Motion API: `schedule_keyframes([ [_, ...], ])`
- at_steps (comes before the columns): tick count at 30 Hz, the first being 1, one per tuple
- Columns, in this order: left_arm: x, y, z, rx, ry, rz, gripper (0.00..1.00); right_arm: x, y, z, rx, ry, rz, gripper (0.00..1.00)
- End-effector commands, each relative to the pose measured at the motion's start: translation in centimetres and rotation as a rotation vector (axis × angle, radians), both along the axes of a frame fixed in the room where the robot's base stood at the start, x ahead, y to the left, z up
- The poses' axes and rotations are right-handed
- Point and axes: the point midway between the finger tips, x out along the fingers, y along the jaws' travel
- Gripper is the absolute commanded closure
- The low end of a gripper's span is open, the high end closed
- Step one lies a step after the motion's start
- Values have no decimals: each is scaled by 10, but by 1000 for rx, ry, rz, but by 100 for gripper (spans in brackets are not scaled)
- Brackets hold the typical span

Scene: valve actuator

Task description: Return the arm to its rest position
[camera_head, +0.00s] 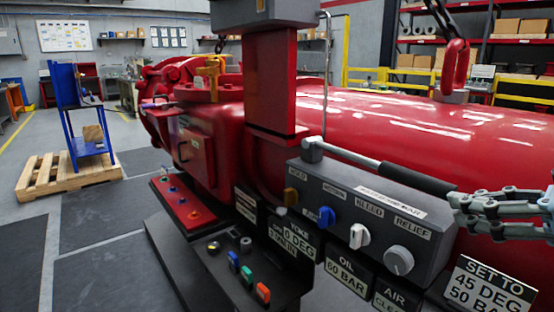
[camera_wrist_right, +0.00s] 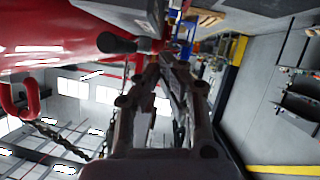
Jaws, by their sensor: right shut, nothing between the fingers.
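My right gripper (camera_head: 462,208) comes in from the right edge in the head view. Its grey linked fingers are shut with nothing between them, beside the end of a lever's black grip (camera_head: 420,178); I cannot tell whether they touch it. The lever lies along the top of the grey control panel (camera_head: 335,196). In the right wrist view the fingers (camera_wrist_right: 160,62) point up the picture, and the black grip (camera_wrist_right: 115,43) shows to their left. Most of my right arm is out of the picture. My left gripper is not in view.
The large red actuator body (camera_head: 420,130) fills the middle and right. A blue knob (camera_head: 326,216), a white knob (camera_head: 359,236) and a grey knob (camera_head: 398,260) stick out of the panel. A chain with a red hook (camera_head: 458,65) hangs above. Open floor lies at left, around a pallet (camera_head: 50,180).

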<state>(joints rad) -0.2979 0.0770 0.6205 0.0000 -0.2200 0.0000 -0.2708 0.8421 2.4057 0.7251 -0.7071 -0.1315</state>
Motion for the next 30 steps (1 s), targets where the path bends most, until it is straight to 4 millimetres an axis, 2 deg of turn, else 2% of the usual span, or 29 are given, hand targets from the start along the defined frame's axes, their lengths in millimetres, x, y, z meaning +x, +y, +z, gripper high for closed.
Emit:
schedule_keyframes([
  [5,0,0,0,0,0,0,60,-13,-3,-31,-20,84,-67,100],
  [11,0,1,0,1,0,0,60,-42,-11,-83,-64,248,-201,100],
  [14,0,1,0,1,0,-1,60,-67,-17,-114,-89,365,-296,100],
  [18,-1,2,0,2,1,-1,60,-113,-25,-154,-125,557,-451,100],
  [25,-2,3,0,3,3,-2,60,-197,-29,-193,-166,864,-686,100],
  [27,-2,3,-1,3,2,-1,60,-186,-34,-221,-178,864,-681,100],
  [30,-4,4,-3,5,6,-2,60,-180,-37,-259,-181,877,-683,100],
])
